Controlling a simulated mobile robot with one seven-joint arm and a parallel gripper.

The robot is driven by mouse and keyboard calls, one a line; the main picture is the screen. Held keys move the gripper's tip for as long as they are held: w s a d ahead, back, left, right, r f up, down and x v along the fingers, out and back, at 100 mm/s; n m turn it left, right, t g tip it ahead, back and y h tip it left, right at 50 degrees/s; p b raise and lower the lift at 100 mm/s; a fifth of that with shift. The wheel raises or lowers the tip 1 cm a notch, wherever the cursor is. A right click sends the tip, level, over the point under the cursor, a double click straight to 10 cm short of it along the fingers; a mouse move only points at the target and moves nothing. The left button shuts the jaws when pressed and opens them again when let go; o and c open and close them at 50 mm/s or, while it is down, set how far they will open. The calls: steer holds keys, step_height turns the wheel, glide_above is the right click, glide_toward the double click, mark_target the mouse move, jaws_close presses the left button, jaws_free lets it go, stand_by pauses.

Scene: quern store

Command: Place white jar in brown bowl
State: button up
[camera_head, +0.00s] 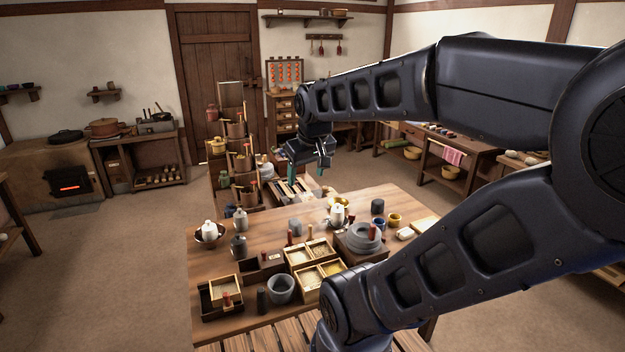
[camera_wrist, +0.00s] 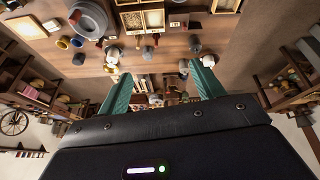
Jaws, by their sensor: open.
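A white jar (camera_head: 209,227) with a small knob stands upright in the brown bowl (camera_head: 221,237) at the left end of the table; the bowl's wall hides its base. A second white jar (camera_head: 337,216) stands near the table's middle, by a yellow bowl (camera_head: 342,202). My gripper (camera_head: 306,172) is open and empty, high above the table's far edge and apart from both jars. In the wrist view my gripper (camera_wrist: 160,70) shows two spread teal fingers with nothing held between them.
The wooden table (camera_head: 285,218) also holds a grey quern (camera_head: 362,237), grey jars (camera_head: 239,246), divided wooden boxes (camera_head: 310,252) and a grey mortar (camera_head: 281,289). A stepped shelf (camera_head: 225,187) stands behind its left side. Bare wood lies between the brown bowl and the middle objects.

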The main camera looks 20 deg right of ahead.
steer(key=s, duration=0.1)
steer(key=s+m, duration=0.1)
steer(key=s, duration=0.1)
steer(key=shift+s+d+f+m, duration=0.15)
steer(key=shift+f+m, duration=0.15)
steer(key=shift+m, duration=0.1)
